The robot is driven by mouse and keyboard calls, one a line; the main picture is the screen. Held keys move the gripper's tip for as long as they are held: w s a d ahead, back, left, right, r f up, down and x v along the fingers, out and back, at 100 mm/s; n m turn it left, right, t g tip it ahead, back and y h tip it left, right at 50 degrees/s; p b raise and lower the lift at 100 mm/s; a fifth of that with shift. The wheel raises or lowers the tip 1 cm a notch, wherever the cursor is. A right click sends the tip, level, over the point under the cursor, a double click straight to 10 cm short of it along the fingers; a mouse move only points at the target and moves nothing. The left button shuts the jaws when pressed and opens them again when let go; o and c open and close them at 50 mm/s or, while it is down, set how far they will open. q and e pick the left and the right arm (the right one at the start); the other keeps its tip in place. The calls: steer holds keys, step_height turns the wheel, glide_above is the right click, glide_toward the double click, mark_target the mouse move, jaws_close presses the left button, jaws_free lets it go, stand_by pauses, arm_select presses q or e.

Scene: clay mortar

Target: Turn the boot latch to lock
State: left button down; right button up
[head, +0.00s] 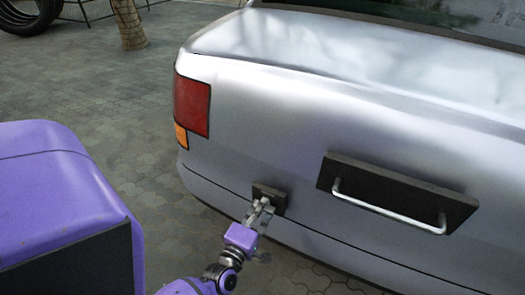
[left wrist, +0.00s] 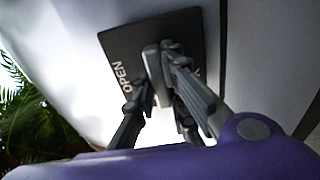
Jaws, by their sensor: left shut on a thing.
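The boot latch is a light grey knob (left wrist: 153,65) on a dark square plate (left wrist: 118,50) marked "OPEN", with other lettering mostly hidden behind the fingers. In the head view the plate (head: 276,191) sits low on the silver car's rear, below the red tail light. My left gripper (head: 261,208) reaches the latch from the front. In the left wrist view its grey fingers (left wrist: 158,83) are shut on the knob, one on each side. The knob stands lengthwise across the plate, beside the word "OPEN". My right gripper is not in view.
A black panel with a silver bar handle (head: 388,207) is fixed to the car (head: 290,120) right of the latch. The red and orange tail light (head: 191,103) is above left. Paved ground (head: 120,110) lies open at the left; a tree trunk (head: 128,25) stands behind.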

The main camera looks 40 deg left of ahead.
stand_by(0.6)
arm_select(q)
steer(key=c, duration=1.8)
jaws_free()
steer(key=shift+o, duration=0.2)
steer(key=shift+s, duration=0.1)
steer(key=v, duration=1.2)
steer(key=shift+d, duration=0.1)
